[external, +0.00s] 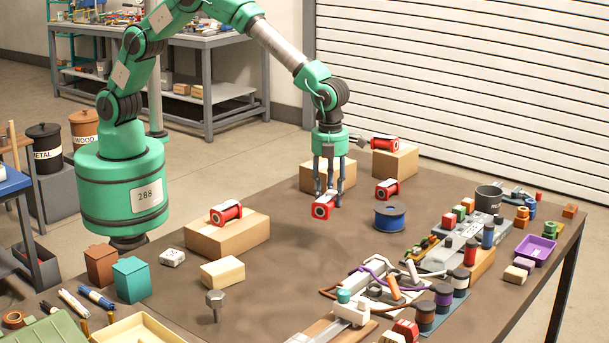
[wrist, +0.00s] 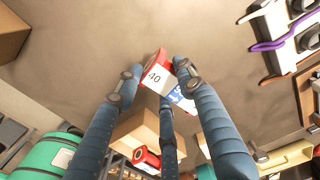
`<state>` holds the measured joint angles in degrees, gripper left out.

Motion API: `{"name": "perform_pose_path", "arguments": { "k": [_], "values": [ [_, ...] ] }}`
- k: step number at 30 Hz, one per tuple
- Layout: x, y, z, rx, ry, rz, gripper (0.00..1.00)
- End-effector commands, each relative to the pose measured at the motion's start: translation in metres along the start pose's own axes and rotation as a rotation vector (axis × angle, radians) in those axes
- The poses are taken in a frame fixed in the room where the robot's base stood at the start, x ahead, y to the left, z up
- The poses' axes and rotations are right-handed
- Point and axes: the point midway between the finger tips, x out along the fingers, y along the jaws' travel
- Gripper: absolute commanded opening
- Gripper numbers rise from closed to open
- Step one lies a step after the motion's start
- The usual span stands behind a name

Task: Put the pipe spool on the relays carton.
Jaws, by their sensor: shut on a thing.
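My gripper (external: 329,194) points down with its fingers closed around a red and white pipe spool (external: 322,207). In the wrist view the spool (wrist: 158,70) sits between the fingertips, showing a white label with "40" and a blue patch. It is at or just above the tabletop; I cannot tell if it touches. Three plain cartons stand on the table: one behind the gripper (external: 316,178), one at the back right (external: 397,164) and one at front left (external: 228,240). No relays label is readable. Similar red spools lie on the left carton (external: 226,212), the back right carton (external: 384,143) and the table (external: 387,189).
A blue wire reel (external: 389,217) stands right of my gripper. A dark mug (external: 489,198), a purple tray (external: 535,249) and fittings with cables crowd the right side. A yellowish block (external: 222,272) and a bolt (external: 214,304) stand in front. The table's middle is mostly clear.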

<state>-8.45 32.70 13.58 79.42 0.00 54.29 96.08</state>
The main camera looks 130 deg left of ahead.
Motion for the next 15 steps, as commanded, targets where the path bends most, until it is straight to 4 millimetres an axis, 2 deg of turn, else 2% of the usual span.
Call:
{"name": "perform_pose_path", "arguments": {
  "k": [4,8,11,15],
  "values": [
    [-0.003,0.007,0.011,-0.015,0.000,0.000,0.03],
    [-0.007,0.021,0.030,-0.043,0.000,0.000,0.03],
    [-0.009,0.038,0.052,-0.077,0.000,0.000,0.03],
    [-0.015,0.072,0.090,-0.139,0.000,0.000,0.03]
  ]
}}
